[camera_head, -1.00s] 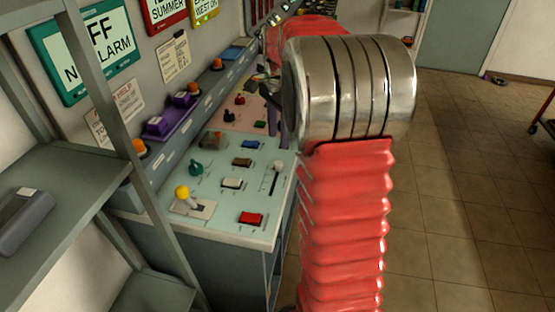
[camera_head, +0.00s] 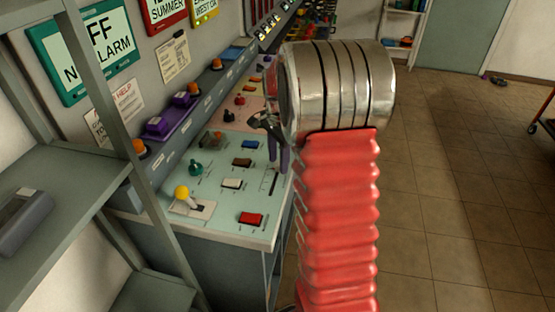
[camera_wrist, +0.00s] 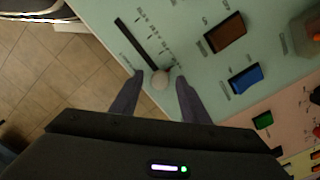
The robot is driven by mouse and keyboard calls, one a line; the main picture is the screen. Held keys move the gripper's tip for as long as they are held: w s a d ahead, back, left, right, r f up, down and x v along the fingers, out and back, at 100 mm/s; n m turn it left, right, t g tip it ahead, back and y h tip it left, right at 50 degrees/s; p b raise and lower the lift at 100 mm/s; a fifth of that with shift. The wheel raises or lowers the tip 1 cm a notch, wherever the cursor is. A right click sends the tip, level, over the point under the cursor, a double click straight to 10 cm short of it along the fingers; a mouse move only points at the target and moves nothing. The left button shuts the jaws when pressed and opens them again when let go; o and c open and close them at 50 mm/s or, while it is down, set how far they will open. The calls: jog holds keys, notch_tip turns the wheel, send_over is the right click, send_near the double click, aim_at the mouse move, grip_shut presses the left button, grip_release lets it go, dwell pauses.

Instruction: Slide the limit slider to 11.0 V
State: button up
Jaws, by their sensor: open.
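The limit slider shows in the wrist view as a dark slot (camera_wrist: 136,43) with a scale beside it on the pale green panel. Its round pale knob (camera_wrist: 160,79) is at the slot's end nearest my gripper. My gripper (camera_wrist: 158,90) is open, with one finger on each side of the knob; I cannot tell whether they touch it. The scale numbers are too small to read. In the head view, my gripper (camera_head: 278,150) hangs over the right edge of the pale green panel (camera_head: 230,206), and the slider's slot (camera_head: 268,183) shows just below it, with the knob hidden.
Brown (camera_wrist: 225,32) and blue (camera_wrist: 245,79) rocker switches lie beside the slider. A red switch (camera_head: 251,218) and a yellow-knobbed lever (camera_head: 183,192) are nearer the panel's front. A grey shelf (camera_head: 70,185) stands at the left. The tiled floor (camera_head: 450,200) at right is clear.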

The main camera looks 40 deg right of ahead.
jog(key=shift+c, duration=0.4)
grip_shut()
